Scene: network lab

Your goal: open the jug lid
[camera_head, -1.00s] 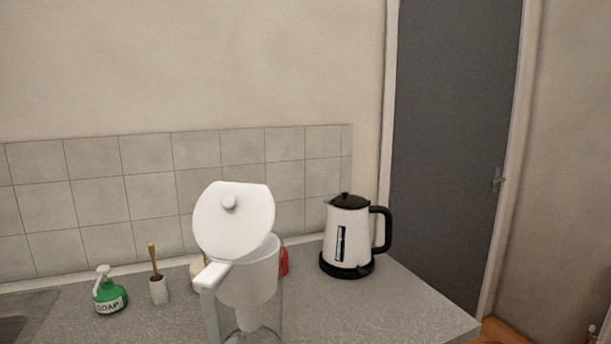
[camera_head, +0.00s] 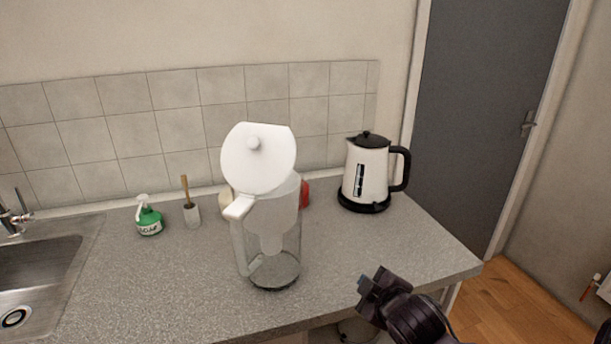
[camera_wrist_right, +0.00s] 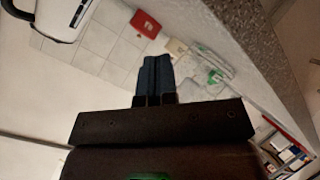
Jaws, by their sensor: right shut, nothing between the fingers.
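The jug (camera_head: 272,215) stands upright on the grey counter, with a clear body, a white inner funnel and a white handle at its left. Its white round lid (camera_head: 258,170) with a small knob stands tilted up above the jug's top, open, in the head view. My right gripper (camera_head: 366,285) is at the counter's front edge, to the right of the jug and apart from it. In the right wrist view its dark fingers (camera_wrist_right: 154,75) are together with nothing between them. My left gripper is in neither view.
A white and black kettle (camera_head: 367,178) stands behind right of the jug. A red object (camera_head: 305,194) is partly hidden behind the jug. A green soap bottle (camera_head: 149,220), a brush holder (camera_head: 192,215) and a sink (camera_head: 38,268) are at the left. The counter's right front is clear.

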